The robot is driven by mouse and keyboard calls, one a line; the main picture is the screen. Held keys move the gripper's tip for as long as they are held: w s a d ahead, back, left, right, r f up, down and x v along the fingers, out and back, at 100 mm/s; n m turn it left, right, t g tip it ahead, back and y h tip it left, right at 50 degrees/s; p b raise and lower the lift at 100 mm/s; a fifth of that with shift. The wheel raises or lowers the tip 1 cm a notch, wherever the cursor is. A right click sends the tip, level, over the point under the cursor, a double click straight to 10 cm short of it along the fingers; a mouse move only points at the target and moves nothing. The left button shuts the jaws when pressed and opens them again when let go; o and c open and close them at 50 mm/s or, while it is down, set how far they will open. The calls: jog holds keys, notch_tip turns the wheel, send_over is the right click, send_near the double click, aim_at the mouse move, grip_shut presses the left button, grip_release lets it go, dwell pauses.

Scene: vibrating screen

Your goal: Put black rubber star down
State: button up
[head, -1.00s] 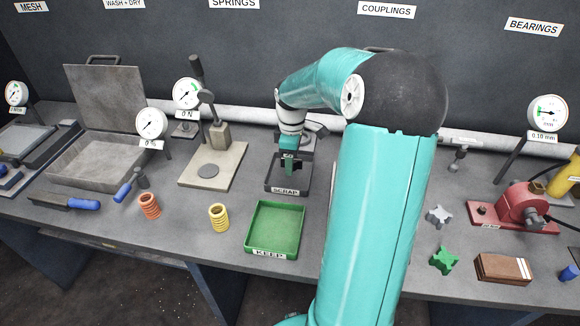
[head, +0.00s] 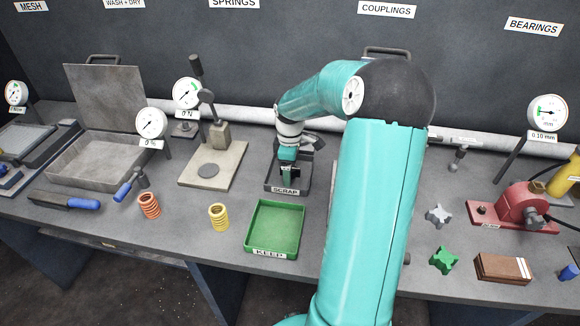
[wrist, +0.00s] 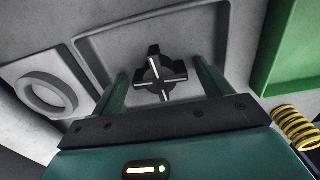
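The black rubber star (wrist: 160,76) shows in the wrist view between my gripper's two fingers, with gaps on both sides. It appears to be at the SCRAP tray's floor, though its exact height is hard to tell. My gripper (wrist: 160,68) is open around it. In the head view, my gripper (head: 290,173) points down into the dark SCRAP tray (head: 286,190); the star is too small and dark to make out clearly there. The tray's raised rim also shows in the wrist view (wrist: 85,52).
The green KEEP tray (head: 274,229) stands in front of the SCRAP tray. A yellow spring (head: 218,217) and an orange spring (head: 149,206) stand to the left. A grey star (head: 439,214) and a green star (head: 444,261) lie right of my arm. The press (head: 213,160) stands left of the SCRAP tray.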

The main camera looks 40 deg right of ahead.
notch_tip(320, 180, up, 12)
jog(key=s+a+r+m+t+h, duration=0.1)
jog(key=s+a+r, duration=0.15)
jog(key=a, duration=0.55)
jog(key=s+a+r+m+h, duration=0.15)
jog(key=a+r, duration=0.25)
jog(key=a, duration=0.5)
jog(key=s+a+m+t+y, duration=0.2)
jog(key=s+a+m+t, duration=0.2)
jog(key=s+a, duration=0.8)
jog(key=shift+s+a+r+m+t, duration=0.35)
jog(key=shift+a+m, duration=0.2)
jog(key=shift+a, duration=0.5)
